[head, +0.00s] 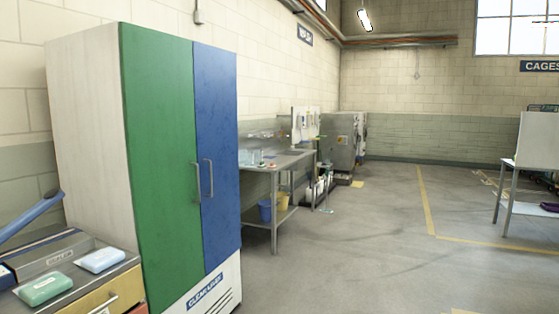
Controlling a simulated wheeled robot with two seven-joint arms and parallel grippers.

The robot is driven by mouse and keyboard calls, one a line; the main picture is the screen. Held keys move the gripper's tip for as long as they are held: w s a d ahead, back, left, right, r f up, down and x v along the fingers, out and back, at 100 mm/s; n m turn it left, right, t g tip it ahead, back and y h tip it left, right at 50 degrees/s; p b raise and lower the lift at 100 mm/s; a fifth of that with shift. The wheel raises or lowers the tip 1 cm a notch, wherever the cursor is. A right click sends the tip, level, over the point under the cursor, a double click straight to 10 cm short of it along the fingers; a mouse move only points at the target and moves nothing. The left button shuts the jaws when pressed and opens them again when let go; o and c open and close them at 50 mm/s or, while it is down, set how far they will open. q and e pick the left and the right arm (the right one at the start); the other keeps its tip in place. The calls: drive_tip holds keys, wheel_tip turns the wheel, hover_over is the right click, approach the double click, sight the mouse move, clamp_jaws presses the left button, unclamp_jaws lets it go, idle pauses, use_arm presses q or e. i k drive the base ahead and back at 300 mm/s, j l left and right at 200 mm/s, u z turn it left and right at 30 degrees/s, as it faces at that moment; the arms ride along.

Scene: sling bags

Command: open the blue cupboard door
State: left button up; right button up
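The cupboard (85,130) stands at the left against the wall, with a pale side panel and two tall doors. The blue door (219,130) is on the right of its front and looks shut. Its vertical metal handle (208,178) is near its left edge. The green door (158,150) is beside it on the left and also looks shut, with its own handle (197,182) near the seam. Neither of my grippers shows in the head view, so nothing is seen touching the door.
A drawer unit (125,290) with green (45,288) and white (100,260) packs on top stands at the lower left. A metal bench (285,163) with buckets below stands beyond the cupboard. Another table (530,209) is at the right. The floor (340,260) before the blue door is clear.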

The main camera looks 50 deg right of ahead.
sight(214, 69)
drive_tip(key=z, duration=1.2)
drive_tip(key=i+l, duration=0.15)
drive_tip(key=i, duration=0.35)
